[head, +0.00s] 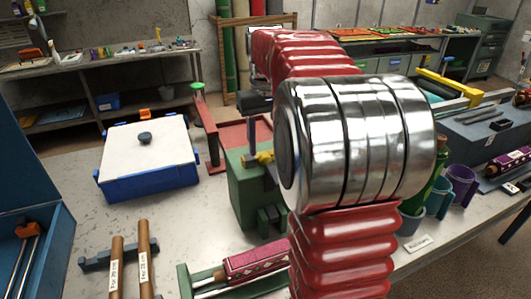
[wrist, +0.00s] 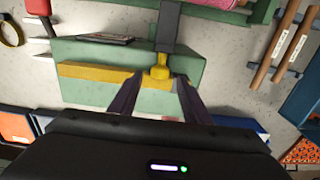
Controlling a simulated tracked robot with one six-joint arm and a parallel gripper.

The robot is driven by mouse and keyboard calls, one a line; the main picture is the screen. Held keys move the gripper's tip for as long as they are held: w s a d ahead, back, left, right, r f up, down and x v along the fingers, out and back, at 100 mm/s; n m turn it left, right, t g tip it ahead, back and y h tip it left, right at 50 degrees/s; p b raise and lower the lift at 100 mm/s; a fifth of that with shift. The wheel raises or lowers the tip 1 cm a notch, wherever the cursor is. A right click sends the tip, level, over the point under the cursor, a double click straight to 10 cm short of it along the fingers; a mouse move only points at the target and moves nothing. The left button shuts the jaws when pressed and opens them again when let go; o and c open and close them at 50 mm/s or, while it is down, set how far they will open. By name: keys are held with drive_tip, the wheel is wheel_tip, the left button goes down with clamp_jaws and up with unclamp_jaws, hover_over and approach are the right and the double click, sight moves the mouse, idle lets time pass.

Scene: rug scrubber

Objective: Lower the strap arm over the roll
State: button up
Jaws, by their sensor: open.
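A grey bar (wrist: 170,28) with a yellow knob (wrist: 158,66) at its end appears to be the strap arm. It runs from the knob toward the roll's green cradle; its tilt is unclear. The knob also shows in the head view (head: 264,157) at the green block (head: 245,195). My gripper (wrist: 160,77) is open, its dark fingers on either side of the knob; I cannot tell if they touch it. The pink patterned roll (head: 255,261) lies in the cradle at the front, partly behind my red arm. Its edge shows at the top of the wrist view (wrist: 215,4).
A blue-rimmed white-topped box (head: 150,165) stands at left. Two wooden rods (head: 143,255) lie at front left near a blue toolbox (head: 25,240). Cups (head: 462,183) stand at right. Bare bench shows between the box and the rods.

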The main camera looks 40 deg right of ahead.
sight(265, 154)
drive_tip(key=shift+f, duration=1.85)
drive_tip(key=shift+c, duration=0.4)
clamp_jaws()
